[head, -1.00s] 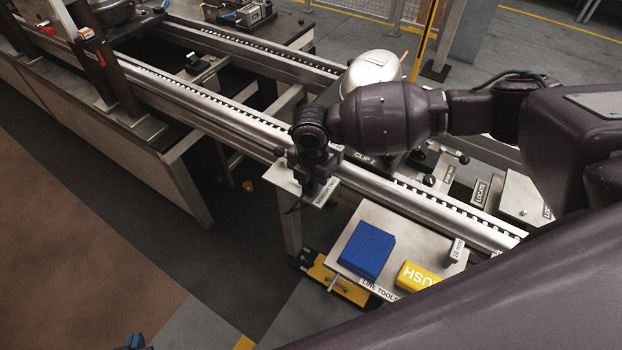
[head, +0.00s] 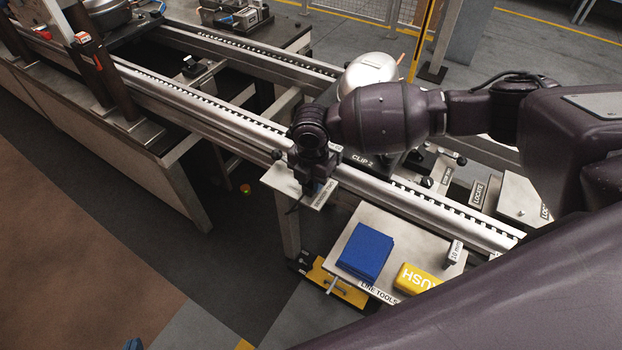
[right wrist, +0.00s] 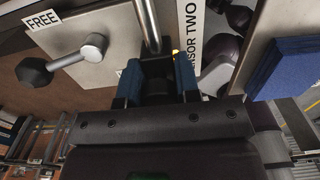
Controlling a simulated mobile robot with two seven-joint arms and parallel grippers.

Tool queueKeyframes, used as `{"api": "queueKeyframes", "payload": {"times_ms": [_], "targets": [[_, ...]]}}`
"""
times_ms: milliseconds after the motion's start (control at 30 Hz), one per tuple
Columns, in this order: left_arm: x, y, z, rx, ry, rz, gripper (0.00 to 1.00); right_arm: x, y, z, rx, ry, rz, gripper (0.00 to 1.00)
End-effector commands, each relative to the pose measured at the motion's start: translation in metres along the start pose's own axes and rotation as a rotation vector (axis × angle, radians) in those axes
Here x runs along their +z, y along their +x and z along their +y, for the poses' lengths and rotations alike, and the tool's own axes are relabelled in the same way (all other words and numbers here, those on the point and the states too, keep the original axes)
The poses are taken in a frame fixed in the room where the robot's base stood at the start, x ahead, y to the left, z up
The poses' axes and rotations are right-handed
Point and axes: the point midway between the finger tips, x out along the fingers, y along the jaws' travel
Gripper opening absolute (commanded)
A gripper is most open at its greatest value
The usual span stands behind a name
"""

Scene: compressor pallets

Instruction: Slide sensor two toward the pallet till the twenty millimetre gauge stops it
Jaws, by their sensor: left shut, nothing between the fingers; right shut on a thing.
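Sensor two's pale bracket plate (head: 281,181), labelled SENSOR TWO, juts from the near conveyor rail. Its label strip (right wrist: 191,40) shows in the right wrist view beside a metal rod (right wrist: 148,25). My right gripper (head: 318,188) is over the plate, its blue fingers (right wrist: 157,82) shut on a dark part between them; the sensor itself is mostly hidden. The pallet, with the silver compressor (head: 367,72) and a CLIP 2 label (head: 362,160), is behind my right arm and partly hidden. I cannot make out a twenty millimetre gauge. Only a blue tip of my left gripper (head: 133,344) shows at the bottom edge.
A LINE TOOLS cart (head: 410,244) holds a blue cloth (head: 367,251), a yellow block (head: 416,279) and a 10 mm block (head: 454,252). A knobbed lever (right wrist: 65,60) stands by a FREE label in the right wrist view.

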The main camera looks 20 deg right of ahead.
Motion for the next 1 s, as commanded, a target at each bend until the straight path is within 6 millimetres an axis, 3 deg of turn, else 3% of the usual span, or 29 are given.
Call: {"api": "queueKeyframes", "payload": {"times_ms": [467,500,667,1000], "targets": [[-0.0011,0.0006,0.0000,0.000,0.000,0.002,0.00,0.0041,-0.0013,0.0007,0.002,0.002,-0.002,0.04],[-0.0010,0.0005,0.0000,0.000,0.000,0.002,0.00,0.0042,-0.0013,0.0007,0.002,0.002,-0.002,0.35],[0.0007,-0.0005,-0.0001,0.000,0.000,-0.001,0.00,0.0037,-0.0010,0.0005,0.001,0.001,-0.002,0.59],[0.0035,-0.0026,-0.0004,-0.001,-0.001,-0.007,0.00,0.0030,-0.0033,0.0003,0.001,0.000,-0.001,0.60]]}}
